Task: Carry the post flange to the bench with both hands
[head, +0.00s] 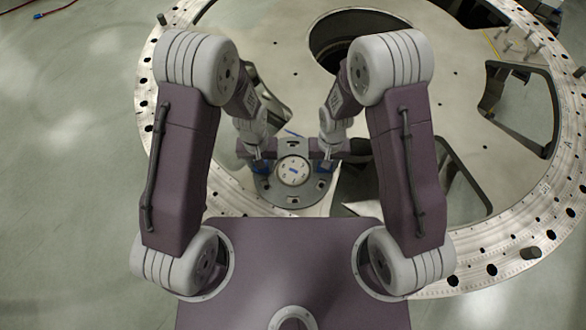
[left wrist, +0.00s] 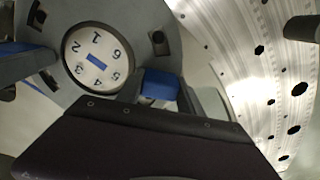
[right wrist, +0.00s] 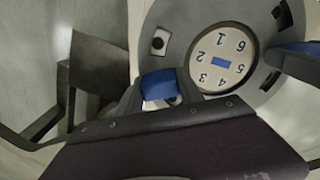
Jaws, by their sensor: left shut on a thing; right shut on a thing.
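The post flange (head: 290,198) is a grey round plate with small square holes and a white numbered dial with a blue mark at its middle. It also shows in the left wrist view (left wrist: 130,30) and the right wrist view (right wrist: 185,28). My left gripper (head: 263,166) is shut on its left side, and my right gripper (head: 324,166) is shut on its right side. Blue finger pads show at the flange edge in both wrist views. The fingertips are partly hidden. The flange is held in front of my body. I cannot make out a bench.
A large metal ring plate (head: 505,243) with many holes surrounds the area ahead. It has a dark round opening (head: 345,42) at the back and cutouts at the right (head: 520,95). Short pegs (head: 531,253) stand on its rim. Open floor (head: 70,150) lies at the left.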

